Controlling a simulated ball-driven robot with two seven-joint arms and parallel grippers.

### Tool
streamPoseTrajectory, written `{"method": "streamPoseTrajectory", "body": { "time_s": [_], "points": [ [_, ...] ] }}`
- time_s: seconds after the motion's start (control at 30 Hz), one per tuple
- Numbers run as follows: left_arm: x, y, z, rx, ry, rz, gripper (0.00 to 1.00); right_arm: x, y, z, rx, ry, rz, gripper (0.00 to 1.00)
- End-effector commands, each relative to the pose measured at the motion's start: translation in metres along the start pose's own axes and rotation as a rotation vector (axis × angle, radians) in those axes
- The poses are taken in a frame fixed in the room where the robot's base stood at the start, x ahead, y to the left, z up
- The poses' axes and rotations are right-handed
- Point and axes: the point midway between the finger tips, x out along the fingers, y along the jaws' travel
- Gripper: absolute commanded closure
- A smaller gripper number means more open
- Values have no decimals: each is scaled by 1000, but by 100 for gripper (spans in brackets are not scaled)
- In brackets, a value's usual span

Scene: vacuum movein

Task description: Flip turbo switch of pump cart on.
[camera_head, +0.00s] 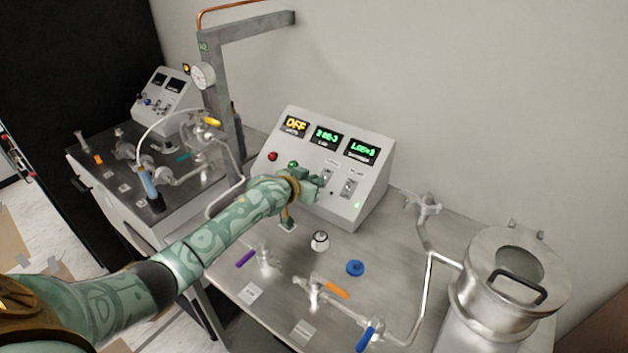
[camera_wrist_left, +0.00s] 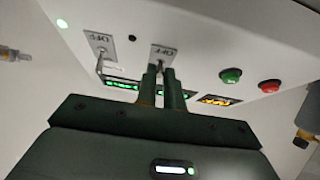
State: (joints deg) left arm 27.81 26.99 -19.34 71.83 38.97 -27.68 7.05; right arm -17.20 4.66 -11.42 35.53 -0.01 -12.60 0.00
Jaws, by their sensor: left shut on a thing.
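The control box (camera_head: 320,150) of the pump cart stands at the back of the steel table, with two toggle switches on its sloped front. My left gripper (camera_head: 318,186) is at the left one of these switches. The left wrist view shows the panel upside down, with the gripper's fingers (camera_wrist_left: 164,86) shut on a switch lever below its plate (camera_wrist_left: 163,54). The other switch (camera_head: 349,186), also in the wrist view (camera_wrist_left: 100,44), stands free beside it. The switch names are too small to read. My right gripper is not in view.
The box has an amber OFF display (camera_head: 296,125), two green-digit displays, a red button (camera_head: 272,156) and a green button (camera_wrist_left: 231,75). Valves with purple, orange and blue (camera_head: 366,336) handles, pipes and a lidded steel chamber (camera_head: 505,280) stand on the table. A second cart is at left.

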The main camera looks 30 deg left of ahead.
Motion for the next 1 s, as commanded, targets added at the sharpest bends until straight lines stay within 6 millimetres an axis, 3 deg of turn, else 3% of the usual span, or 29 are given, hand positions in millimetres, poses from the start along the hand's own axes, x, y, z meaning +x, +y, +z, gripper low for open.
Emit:
{"method": "streamPoseTrajectory", "body": {
  "time_s": [0.4,0.57,0.73,1.0],
  "points": [
    [-1,0,-22,0,-243,-2,100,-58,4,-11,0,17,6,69],
    [4,1,-27,-1,-394,0,100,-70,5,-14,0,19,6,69],
    [11,2,-29,-2,-554,2,100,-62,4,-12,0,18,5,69],
    [19,1,-30,-1,-741,2,100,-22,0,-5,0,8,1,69]
  ]
}}
